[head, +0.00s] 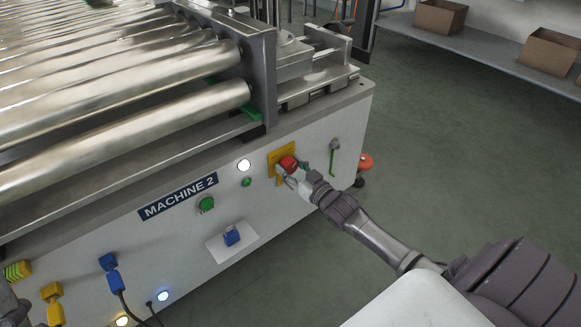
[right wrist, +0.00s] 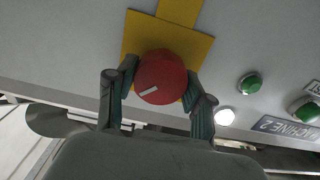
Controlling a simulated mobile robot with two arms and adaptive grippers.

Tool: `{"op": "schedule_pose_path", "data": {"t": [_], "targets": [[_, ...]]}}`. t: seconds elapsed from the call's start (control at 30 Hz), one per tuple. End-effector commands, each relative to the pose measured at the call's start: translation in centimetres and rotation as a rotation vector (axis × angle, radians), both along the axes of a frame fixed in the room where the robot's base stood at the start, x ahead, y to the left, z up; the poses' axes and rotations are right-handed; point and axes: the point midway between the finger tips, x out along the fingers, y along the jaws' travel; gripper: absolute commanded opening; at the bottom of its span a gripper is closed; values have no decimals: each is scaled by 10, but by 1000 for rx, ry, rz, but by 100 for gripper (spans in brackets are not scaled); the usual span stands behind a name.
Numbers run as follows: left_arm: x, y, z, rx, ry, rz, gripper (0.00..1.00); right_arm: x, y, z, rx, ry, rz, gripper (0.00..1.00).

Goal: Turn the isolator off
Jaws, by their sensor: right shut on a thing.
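The isolator is a red rotary knob (head: 288,163) on a yellow plate (head: 274,160), on the side panel of the machine labelled MACHINE 2. In the right wrist view the red knob (right wrist: 161,78) fills the space between the fingers, and a white mark on it lies at a slant. My right gripper (head: 293,172) is at the knob, with one finger on each side; in the right wrist view the gripper (right wrist: 160,85) is shut on it. The yellow plate (right wrist: 150,40) shows behind. My left gripper is not in view; only a dark part of mine shows at the lower left edge.
A white lamp (head: 244,165), a small green button (head: 246,182) and a larger green knob (head: 206,204) sit left of the isolator. A blue connector (head: 232,237) is below. Metal rollers (head: 140,120) lie above the panel. Green floor is clear at right.

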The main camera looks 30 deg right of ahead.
Motion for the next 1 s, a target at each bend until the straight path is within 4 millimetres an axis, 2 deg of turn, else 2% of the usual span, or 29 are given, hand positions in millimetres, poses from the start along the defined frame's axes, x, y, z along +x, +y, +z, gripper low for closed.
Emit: {"op": "schedule_pose_path", "data": {"t": [0.2,0.47,0.7,1.0], "targets": [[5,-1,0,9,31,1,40,0,0,1,-24,-2,0,17],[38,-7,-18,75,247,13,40,0,1,2,-152,-11,-1,17],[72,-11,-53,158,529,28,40,0,1,2,-363,-27,-1,17],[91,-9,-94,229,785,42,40,0,2,0,-648,-50,-1,17]]}}
